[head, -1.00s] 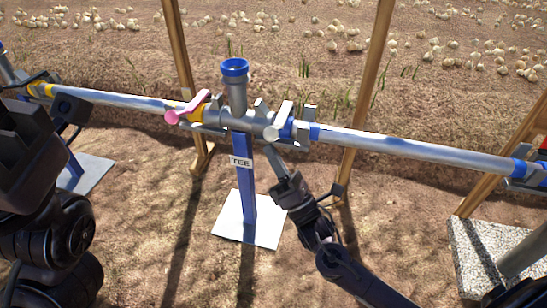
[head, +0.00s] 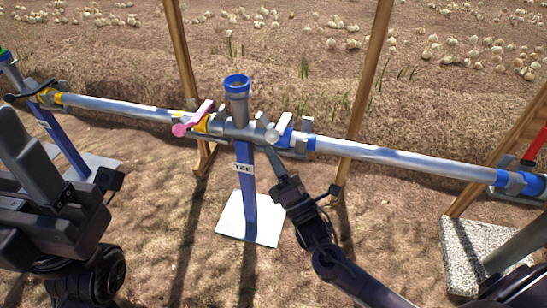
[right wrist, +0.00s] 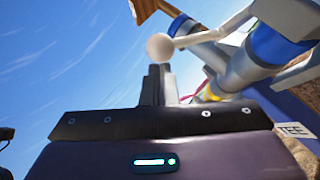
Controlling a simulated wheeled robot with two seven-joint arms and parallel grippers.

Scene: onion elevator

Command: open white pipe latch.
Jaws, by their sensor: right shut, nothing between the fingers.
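The white latch (head: 281,128) sits on the right side of the grey tee fitting (head: 237,127), beside a blue band on the pipe. In the right wrist view, its round white knob (right wrist: 160,46) is just above my fingertips, and its arm runs up to the right. My right gripper (head: 269,151) is shut and empty, reaching up from below toward the knob. Its closed fingers also show in the right wrist view (right wrist: 158,80); whether they touch the knob is unclear.
A pink latch (head: 194,118) is on the tee's left side, by a yellow band. The blue post (head: 246,195) labelled TEE stands on a white plate (head: 237,226). Long metal pipes (head: 410,162) extend both ways. Wooden poles (head: 360,105) stand behind. A red handle (head: 535,145) is at far right.

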